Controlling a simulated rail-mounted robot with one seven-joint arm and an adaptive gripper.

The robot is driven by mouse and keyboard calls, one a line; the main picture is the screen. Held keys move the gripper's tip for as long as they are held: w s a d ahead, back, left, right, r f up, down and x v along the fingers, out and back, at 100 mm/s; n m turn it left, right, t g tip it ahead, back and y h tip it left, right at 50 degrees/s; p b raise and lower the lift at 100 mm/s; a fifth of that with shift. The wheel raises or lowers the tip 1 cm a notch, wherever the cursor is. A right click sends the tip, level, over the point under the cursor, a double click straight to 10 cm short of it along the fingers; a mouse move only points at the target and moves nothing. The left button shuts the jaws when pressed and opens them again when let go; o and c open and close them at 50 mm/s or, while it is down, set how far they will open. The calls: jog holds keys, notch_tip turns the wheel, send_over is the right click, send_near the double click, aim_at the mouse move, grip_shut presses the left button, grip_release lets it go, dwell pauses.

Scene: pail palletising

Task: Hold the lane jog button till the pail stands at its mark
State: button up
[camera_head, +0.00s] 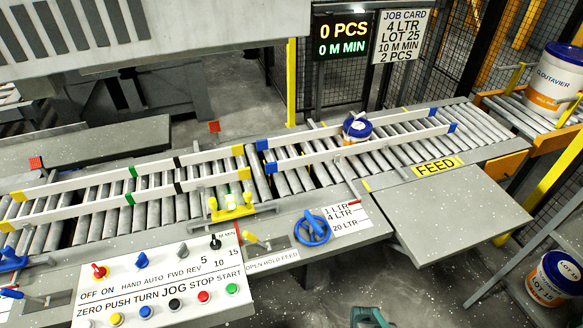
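The jog button (175,305) is the black one under the word JOG on the white control panel (150,275) at lower left. Nothing touches it. A small pail with a blue lid (357,129) stands upright on the roller lane (300,178), between the white guide rails near the FEED label (438,168). I cannot tell which feature is the pail's mark. A teal part, apparently my gripper (370,318), is cut off at the bottom edge; its opening is unclear.
Blue and red buttons flank the jog button closely. A blue handwheel (313,228) and small levers stand right of the panel. The display (340,38) reads 0 PCS, 0 M MIN. Larger pails stand at upper right (556,80) and lower right (553,279). The grey side table (470,205) is bare.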

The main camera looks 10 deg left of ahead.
dwell(0.4)
grip_shut()
dwell(1.2)
